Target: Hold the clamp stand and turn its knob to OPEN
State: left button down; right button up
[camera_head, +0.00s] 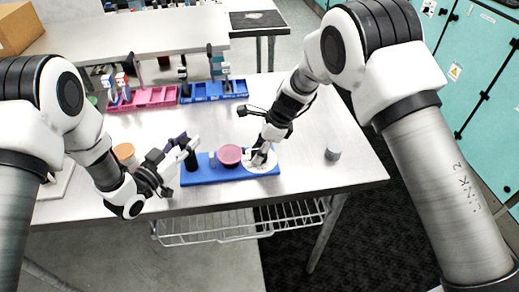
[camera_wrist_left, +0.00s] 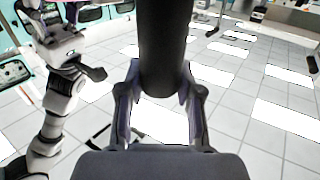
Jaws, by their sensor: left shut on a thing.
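The clamp stand has a blue base (camera_head: 208,174) lying near the front edge of the table. My left gripper (camera_head: 186,146) is shut on the black post; in the left wrist view the dark cylinder (camera_wrist_left: 163,50) sits between both fingers. My right gripper (camera_head: 262,152) points down over the white dial. Its fingertips hide the knob, and I cannot tell whether they grip it. The dial's markings are too small to read.
A small grey cylinder (camera_head: 332,154) stands right of the stand. Pink (camera_head: 150,98) and blue (camera_head: 212,91) trays with modules lie behind. An orange-topped jar (camera_head: 124,152) is near my left arm. The table's right side is mostly clear.

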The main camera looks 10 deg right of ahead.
jog(key=shift+n, duration=0.3)
jog(key=n+g, duration=0.1)
jog(key=n, duration=0.2)
jog(key=shift+f+n+g, duration=0.1)
jog(key=shift+n+g, duration=0.2)
jog(key=shift+g, duration=0.1)
jog(key=n, duration=0.2)
jog(key=n+g, duration=0.1)
jog(key=n, duration=0.1)
jog(key=shift+n+g+h, duration=0.3)
jog(key=shift+h, duration=0.1)
jog(key=n+g+h, duration=0.1)
jog(key=n, duration=0.5)
jog(key=n+g+h, duration=0.1)
jog(key=n, duration=0.2)
jog(key=shift+h, duration=0.3)
jog(key=o, duration=1.1)
jog(key=shift+o, duration=0.2)
